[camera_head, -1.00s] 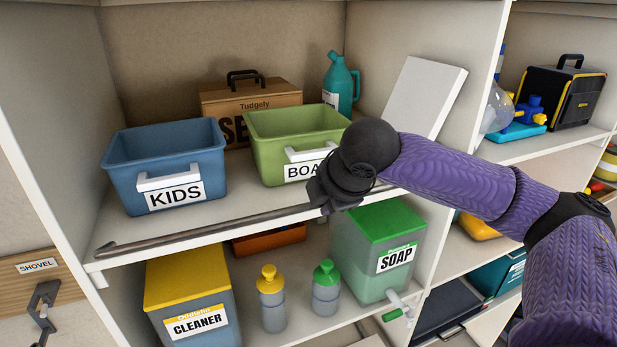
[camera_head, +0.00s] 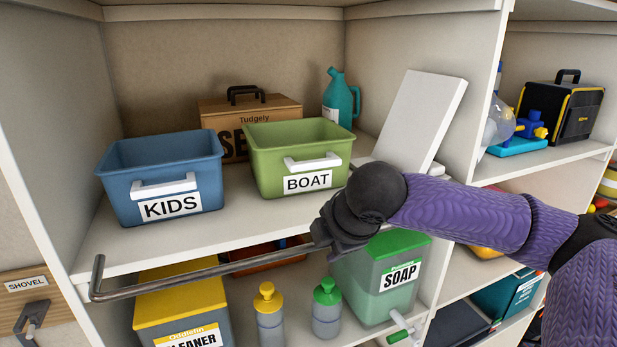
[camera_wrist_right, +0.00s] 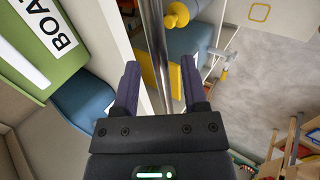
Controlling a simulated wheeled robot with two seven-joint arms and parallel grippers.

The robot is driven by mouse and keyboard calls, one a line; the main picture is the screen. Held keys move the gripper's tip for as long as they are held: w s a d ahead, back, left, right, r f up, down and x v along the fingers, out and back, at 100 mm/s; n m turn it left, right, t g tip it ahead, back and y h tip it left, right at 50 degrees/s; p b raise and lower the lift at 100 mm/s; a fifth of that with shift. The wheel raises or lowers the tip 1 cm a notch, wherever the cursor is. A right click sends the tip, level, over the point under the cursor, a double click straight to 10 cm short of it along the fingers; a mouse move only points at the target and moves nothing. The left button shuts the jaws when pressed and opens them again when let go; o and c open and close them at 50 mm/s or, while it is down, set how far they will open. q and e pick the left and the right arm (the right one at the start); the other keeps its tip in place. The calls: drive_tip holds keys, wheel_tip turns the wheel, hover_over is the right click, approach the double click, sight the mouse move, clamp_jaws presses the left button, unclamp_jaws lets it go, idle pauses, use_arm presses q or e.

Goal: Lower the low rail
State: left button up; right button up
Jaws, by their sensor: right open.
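The low rail is a grey metal bar (camera_head: 200,278) running in front of the upper shelf's front edge. Its bent left end is clear of the shelf, and the bar shows slightly below the shelf edge, across the top of the cleaner bin. My right gripper (camera_head: 320,236) is at the bar's right part and hides its right end. In the right wrist view the bar (camera_wrist_right: 158,45) passes between the two spread fingers of my right gripper (camera_wrist_right: 161,68), which is open around it. Whether a finger touches the bar cannot be told. My left gripper is out of view.
Above the rail stand a blue KIDS bin (camera_head: 165,175), a green BOAT bin (camera_head: 295,158) and a leaning white panel (camera_head: 420,120). Below are a yellow-lidded cleaner bin (camera_head: 180,305), two bottles and a green-lidded SOAP bin (camera_head: 385,275) close to my right gripper.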

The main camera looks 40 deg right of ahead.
drive_tip(key=p+v, duration=0.3)
drive_tip(key=v, duration=0.4)
idle(0.4)
